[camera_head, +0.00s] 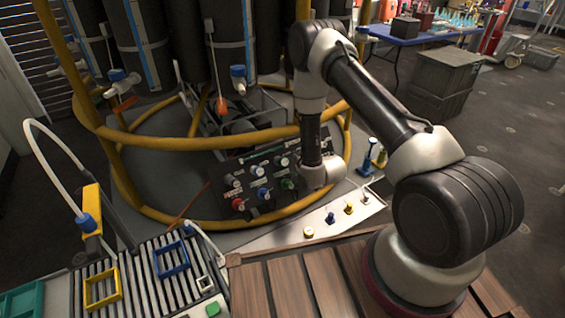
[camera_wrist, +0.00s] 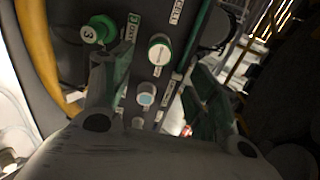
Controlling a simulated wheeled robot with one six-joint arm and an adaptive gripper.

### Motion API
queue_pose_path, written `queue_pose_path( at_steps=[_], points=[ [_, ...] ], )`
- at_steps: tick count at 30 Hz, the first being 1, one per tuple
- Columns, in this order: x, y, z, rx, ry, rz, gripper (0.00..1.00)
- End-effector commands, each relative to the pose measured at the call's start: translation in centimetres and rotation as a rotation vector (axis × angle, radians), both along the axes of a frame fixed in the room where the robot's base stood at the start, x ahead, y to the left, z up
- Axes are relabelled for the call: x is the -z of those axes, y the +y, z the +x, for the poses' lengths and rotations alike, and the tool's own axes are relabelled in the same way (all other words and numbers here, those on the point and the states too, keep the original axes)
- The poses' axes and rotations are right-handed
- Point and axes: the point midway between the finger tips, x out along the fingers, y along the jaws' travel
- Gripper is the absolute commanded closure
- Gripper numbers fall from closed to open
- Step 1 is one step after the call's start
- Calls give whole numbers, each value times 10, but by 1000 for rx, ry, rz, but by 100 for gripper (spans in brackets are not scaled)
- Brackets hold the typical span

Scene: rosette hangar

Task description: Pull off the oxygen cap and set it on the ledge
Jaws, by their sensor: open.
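A green cap marked 3 (camera_wrist: 99,28) sits on the dark panel in the wrist view, beside a partly hidden label that seems to read "OXY". It also shows as a green cap (camera_head: 289,184) in the head view. My gripper (camera_wrist: 158,64) is open and empty over the panel, its green fingers spread apart. The green cap lies beyond and left of the left finger. A white cap with a green ring (camera_wrist: 160,48) shows between the fingers, apart from them. The pale ledge (camera_head: 320,222) runs in front of the panel and carries several small fittings. My arm hides the fingers in the head view.
The panel also has a red cap (camera_head: 237,204) and a blue cap (camera_head: 262,193). A yellow ring rail (camera_head: 185,222) curves around the panel and the dark cylinders (camera_head: 140,40). A slatted rack (camera_head: 135,285) stands at the front left.

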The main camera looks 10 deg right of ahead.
Motion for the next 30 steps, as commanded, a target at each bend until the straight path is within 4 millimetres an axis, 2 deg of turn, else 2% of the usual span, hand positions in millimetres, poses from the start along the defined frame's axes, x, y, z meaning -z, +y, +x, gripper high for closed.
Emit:
queue_pose_path(
  at_steps=[11, 24, 30],
  points=[
    [5, 2, 7, -2, -1, -2, 41],
    [37, 18, 54, -2, 1, -4, 41],
    [46, 22, 68, -2, 1, -4, 41]
  ],
)
